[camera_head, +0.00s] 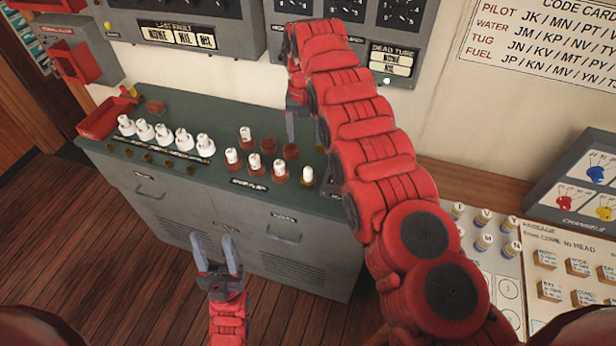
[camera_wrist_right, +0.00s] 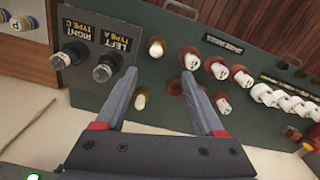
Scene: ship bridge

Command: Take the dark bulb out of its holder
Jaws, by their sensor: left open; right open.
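On the green cabinet top (camera_head: 215,115), several white-topped bulbs stand in two rows of round holders. Bulbs with red-brown bases (camera_head: 254,163) stand in the front row, and a cream bulb (camera_head: 307,175) ends it. In the right wrist view two cream bulbs (camera_wrist_right: 156,47) (camera_wrist_right: 140,98) and a bulbless dark holder (camera_wrist_right: 175,87) show. I cannot tell which bulb is the dark one. My right gripper (camera_head: 291,125) is open and empty above the back row, partly hidden by its arm; its fingers (camera_wrist_right: 160,76) point at the rows. My left gripper (camera_head: 212,252) is open and empty before the cabinet.
A row of white bulbs (camera_head: 164,133) and a red tray (camera_head: 106,118) are at the cabinet's left. A desk with blocks (camera_head: 545,258) stands at right.

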